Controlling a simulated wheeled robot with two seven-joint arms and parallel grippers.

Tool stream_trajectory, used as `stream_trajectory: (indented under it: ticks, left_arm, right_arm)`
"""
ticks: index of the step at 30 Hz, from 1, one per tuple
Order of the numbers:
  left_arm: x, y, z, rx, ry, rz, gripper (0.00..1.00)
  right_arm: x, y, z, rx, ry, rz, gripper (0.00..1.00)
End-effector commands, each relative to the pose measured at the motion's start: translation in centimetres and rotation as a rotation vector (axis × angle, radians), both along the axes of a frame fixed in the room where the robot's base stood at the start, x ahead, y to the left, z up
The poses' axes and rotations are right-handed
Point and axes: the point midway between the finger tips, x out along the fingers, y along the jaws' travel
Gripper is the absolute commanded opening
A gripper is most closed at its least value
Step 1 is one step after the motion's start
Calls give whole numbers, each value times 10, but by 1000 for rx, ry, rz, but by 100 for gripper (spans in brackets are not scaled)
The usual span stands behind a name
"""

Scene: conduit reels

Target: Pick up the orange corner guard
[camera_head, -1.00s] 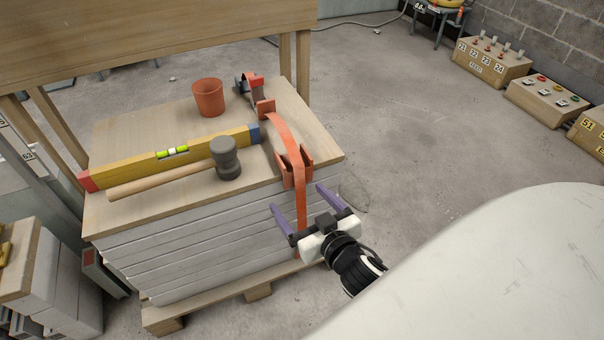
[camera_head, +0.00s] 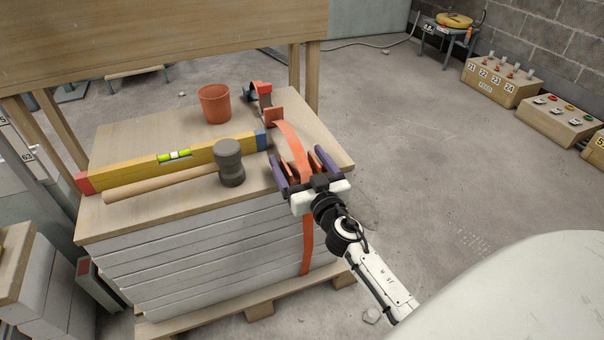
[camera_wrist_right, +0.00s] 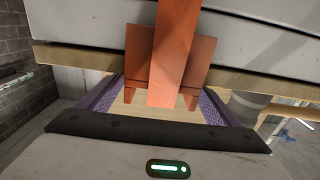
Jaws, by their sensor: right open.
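The orange corner guard (camera_head: 314,164) sits at the front right edge of the stack of boards (camera_head: 215,245), with an orange strap (camera_head: 292,142) running over its middle. In the right wrist view the guard (camera_wrist_right: 199,62) shows on both sides of the strap (camera_wrist_right: 172,55). My right gripper (camera_head: 299,160) is open, with one purple finger on each side of the guard. In the wrist view the fingers look apart from the guard, though contact is hard to judge. The fingers partly hide the guard in the head view. My left gripper is not in view.
On the stack's top board (camera_head: 150,140) lie a yellow level (camera_head: 130,169), a mallet (camera_head: 230,163) and an orange pot (camera_head: 214,104). A strap buckle (camera_head: 262,92) sits at the back. Control boxes (camera_head: 500,82) stand at right.

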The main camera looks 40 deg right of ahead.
Motion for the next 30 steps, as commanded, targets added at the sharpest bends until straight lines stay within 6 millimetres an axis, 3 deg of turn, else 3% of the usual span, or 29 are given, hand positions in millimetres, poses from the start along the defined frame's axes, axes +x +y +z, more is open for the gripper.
stream_trajectory:
  ticks: [4,11,12,20,26,30]
  left_arm:
    - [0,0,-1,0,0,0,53]
    - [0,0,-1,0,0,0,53]
    - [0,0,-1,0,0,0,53]
    - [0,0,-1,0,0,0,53]
    - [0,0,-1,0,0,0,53]
    - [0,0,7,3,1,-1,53]
  right_arm:
    - [16,-4,0,-1,0,1,84]
    - [18,-4,0,0,1,1,84]
    - [18,-4,0,0,1,1,83]
    - [18,-4,-1,0,1,0,40]
    - [18,-4,0,0,0,1,40]
    - [18,-4,11,0,-1,1,40]
